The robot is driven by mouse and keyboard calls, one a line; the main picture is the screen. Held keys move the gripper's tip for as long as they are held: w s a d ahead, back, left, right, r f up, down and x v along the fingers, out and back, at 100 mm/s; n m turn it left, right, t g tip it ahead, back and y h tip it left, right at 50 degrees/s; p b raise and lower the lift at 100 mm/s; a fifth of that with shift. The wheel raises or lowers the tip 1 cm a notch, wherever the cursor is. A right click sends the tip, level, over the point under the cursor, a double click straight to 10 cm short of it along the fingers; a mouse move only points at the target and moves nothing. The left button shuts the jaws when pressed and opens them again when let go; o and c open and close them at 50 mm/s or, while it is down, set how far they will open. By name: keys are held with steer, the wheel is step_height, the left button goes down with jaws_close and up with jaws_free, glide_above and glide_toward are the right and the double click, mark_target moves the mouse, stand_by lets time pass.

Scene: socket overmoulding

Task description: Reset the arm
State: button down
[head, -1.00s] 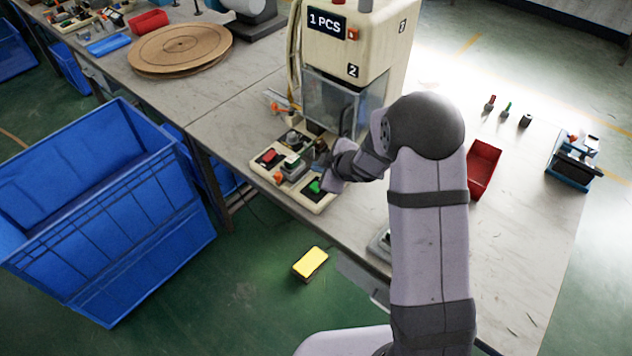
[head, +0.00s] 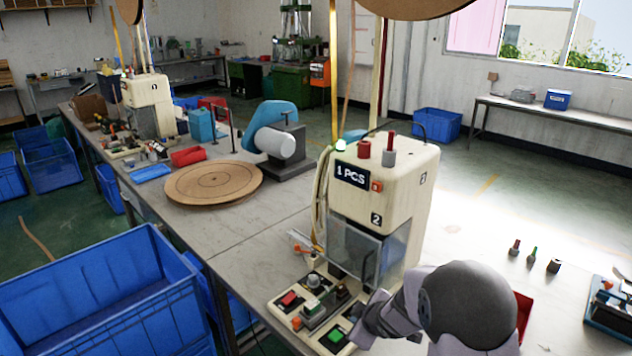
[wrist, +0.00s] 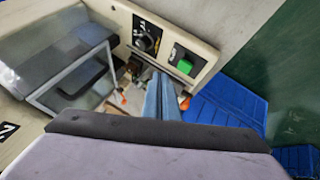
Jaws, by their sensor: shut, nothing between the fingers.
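My gripper (head: 362,330) is low in the head view, just right of the green button (head: 335,335) on the control panel (head: 283,317) of machine 2 (head: 407,186). My wrist hides part of it there. In the wrist view the blue-grey fingers (wrist: 160,97) are together with nothing between them. The green button (wrist: 184,66) and a black knob (wrist: 145,42) show beyond them. Whether the fingers touch the panel cannot be told. The machine's clear guard (head: 352,252) is at the front of the machine.
A red bin (head: 523,310) is partly hidden behind my arm. Small parts (head: 533,255) stand on the right of the table. A blue crate (head: 110,290) is at the lower left. A round wooden board (head: 213,183) lies on the bench. Bench space between the board and machine is clear.

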steer(key=s+d+r+m+g+h, duration=0.1)
steer(key=s+m+g, duration=0.3)
steer(key=s, duration=1.1)
steer(key=s+d+r+m+g, duration=0.2)
steer(key=s+m, duration=0.5)
steer(key=s, duration=0.8)
steer(key=shift+s+d+r+m+g+h, duration=0.3)
steer(key=shift+d+r+g+h, duration=0.1)
steer(key=shift+g, duration=0.5)
steer(key=shift+w, duration=0.1)
